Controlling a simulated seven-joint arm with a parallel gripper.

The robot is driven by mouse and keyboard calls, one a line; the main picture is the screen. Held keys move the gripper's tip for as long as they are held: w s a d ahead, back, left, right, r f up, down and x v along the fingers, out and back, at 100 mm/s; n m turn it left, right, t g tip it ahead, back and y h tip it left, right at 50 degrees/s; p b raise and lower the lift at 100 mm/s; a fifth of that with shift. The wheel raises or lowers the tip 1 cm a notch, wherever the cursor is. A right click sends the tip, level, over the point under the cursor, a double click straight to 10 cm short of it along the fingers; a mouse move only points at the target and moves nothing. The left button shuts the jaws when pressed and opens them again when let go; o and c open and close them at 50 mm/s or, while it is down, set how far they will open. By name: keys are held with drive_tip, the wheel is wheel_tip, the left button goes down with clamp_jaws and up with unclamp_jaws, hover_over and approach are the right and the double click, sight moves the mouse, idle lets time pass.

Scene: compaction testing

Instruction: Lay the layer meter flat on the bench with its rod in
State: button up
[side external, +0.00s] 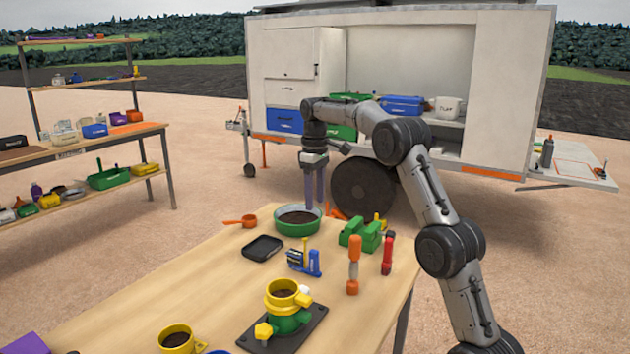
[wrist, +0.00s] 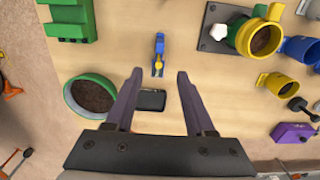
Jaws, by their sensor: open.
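A small blue device (side external: 314,262), which looks like the layer meter, is on the bench (side external: 190,290) near its middle. It seems to have an upright part and a dark and grey part to the left. In the wrist view the blue device (wrist: 159,46) lies ahead of the fingertips, with a yellow spot on it. I cannot tell how far its rod is in. My gripper (side external: 315,203) is open and empty, pointing down high over the far end of the bench. In the wrist view the gripper (wrist: 160,74) has its purple fingers wide apart.
A green pan of soil (side external: 298,231) and a black tray (side external: 262,248) lie close by. A green block (side external: 358,238), orange-handled tool (side external: 353,265) and red tool (side external: 387,255) stand right. A green-yellow mould (side external: 288,318) is nearer. Bare wood lies left.

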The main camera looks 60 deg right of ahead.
drive_tip(key=s+a+r+t, duration=0.1)
drive_tip(key=s+a+r, duration=0.3)
drive_tip(key=a+r, duration=0.55)
drive_tip(key=s+a+t, duration=0.2)
drive_tip(key=s+a, duration=0.6)
drive_tip(key=s+a+f+t, duration=0.1)
drive_tip(key=s+a+f, duration=0.3)
drive_tip(key=s, duration=0.4)
drive_tip(key=s+a+f+t, duration=0.1)
drive_tip(key=s+a+f, duration=0.3)
drive_tip(key=s, duration=0.5)
wheel_tip(320, 180, down, 2)
drive_tip(key=shift+a+f+t, duration=0.2)
drive_tip(key=shift+a+t, duration=0.05)
drive_tip(key=shift+t, duration=0.05)
